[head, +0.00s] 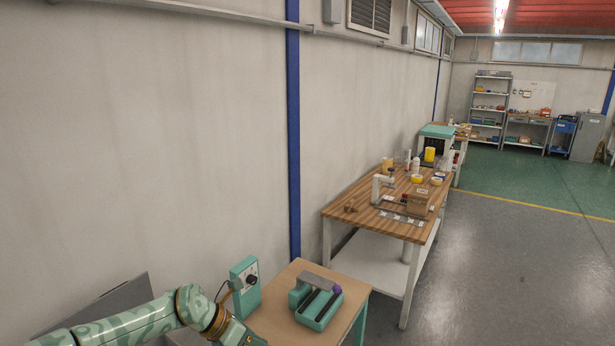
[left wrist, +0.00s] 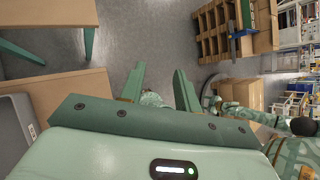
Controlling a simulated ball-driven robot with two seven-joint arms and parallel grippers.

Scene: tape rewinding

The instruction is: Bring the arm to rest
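My left arm (head: 130,322), patterned in pale and dark green, comes in from the lower left of the head view. It runs nearly level to a brown wrist joint, and its hand is cut off by the bottom edge. In the left wrist view my left gripper (left wrist: 160,84) shows two green fingers standing apart. Nothing is held between them; grey floor and a small patterned part show behind. My right gripper is not in view.
A small wooden table (head: 359,291) holds a teal device (head: 318,306) with a purple knob and a teal control box (head: 246,286) with a dial. A longer workbench (head: 340,212) with tapes and boxes stands behind. In the left wrist view, a wooden compartment rack (left wrist: 208,32) lies beyond open floor.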

